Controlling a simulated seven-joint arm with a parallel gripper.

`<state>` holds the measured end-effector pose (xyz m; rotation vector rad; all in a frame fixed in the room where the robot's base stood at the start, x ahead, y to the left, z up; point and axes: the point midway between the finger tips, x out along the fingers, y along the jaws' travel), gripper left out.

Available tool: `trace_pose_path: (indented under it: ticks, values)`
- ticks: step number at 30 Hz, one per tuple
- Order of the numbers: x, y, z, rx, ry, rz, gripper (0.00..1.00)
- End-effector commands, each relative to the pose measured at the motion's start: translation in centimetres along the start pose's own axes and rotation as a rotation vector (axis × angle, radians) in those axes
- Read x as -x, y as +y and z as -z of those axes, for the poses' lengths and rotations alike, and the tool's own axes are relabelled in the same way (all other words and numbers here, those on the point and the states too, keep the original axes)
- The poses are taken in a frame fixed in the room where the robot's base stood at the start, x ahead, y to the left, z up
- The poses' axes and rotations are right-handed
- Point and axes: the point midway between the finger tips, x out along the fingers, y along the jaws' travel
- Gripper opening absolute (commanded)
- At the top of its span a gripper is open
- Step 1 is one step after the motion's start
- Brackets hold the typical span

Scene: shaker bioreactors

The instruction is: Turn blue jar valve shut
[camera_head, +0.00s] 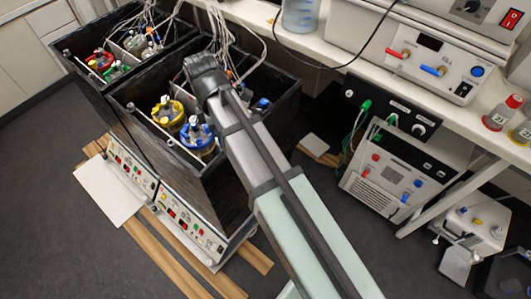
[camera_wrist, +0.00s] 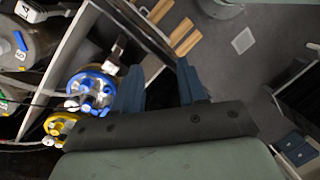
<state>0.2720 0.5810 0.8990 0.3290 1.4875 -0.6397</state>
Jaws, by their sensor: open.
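The blue-lidded jar (camera_head: 197,136) stands in the front black shaker box, beside the yellow-lidded jar (camera_head: 168,112). In the wrist view the blue lid (camera_wrist: 91,90) is left of my gripper (camera_wrist: 160,82), with pale fittings and thin tubing on top. The exact valve position is too small to tell. My gripper's two dark blue fingers are spread apart with nothing between them. In the head view my arm reaches over the box from the lower right, and its own links hide the fingers. The yellow lid (camera_wrist: 62,126) also shows in the wrist view.
A second black box (camera_head: 72,58) with red-, green- and blue-topped jars stands behind left. Box walls rise around the jars, and tubing (camera_head: 235,45) hangs above them. A bench with instruments (camera_head: 420,60) runs along the right.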

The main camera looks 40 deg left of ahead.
Motion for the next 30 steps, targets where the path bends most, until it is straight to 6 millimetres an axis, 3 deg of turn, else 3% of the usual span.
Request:
trace_pose_path:
  ticks: [9,30]
  values:
    - [-1.3,-4.4,-3.0,-0.17,-0.019,0.051,0.41]
    - [-8.5,-3.3,-9.6,-0.42,-0.01,0.104,0.41]
